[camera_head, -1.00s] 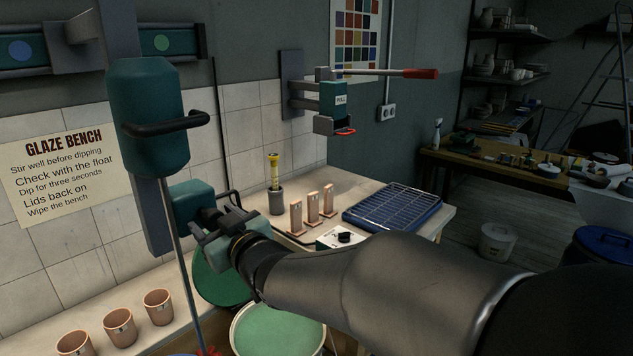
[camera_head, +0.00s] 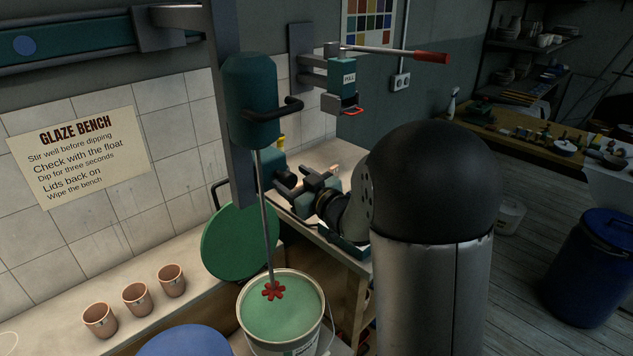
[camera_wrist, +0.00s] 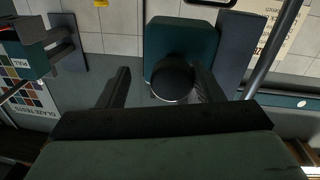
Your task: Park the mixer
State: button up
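The mixer (camera_head: 250,100) is a teal motor body with a black handle, on a grey upright hanging from the wall rail. Its thin shaft ends in a red impeller (camera_head: 273,290), seen against the green glaze in the bucket (camera_head: 241,318); whether it touches the glaze is unclear. A teal block with a round black knob (camera_head: 287,178) sits low on the upright. My gripper (camera_head: 312,186) is at this knob. In the wrist view the fingers of my gripper (camera_wrist: 160,78) stand apart on either side of the knob (camera_wrist: 172,80), with a gap at the left finger.
A green lid (camera_head: 240,242) leans behind the bucket. Several clay cups (camera_head: 136,299) stand along the bench at left. A wall unit marked PULL (camera_head: 342,80) with a red-tipped lever (camera_head: 430,57) is above right. A blue barrel (camera_head: 592,265) stands on the floor at right.

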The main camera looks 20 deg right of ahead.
jog(key=b+v, duration=0.2)
jog(key=v, duration=0.5)
jog(key=shift+s+d, duration=0.3)
jog(key=shift+d, duration=0.15)
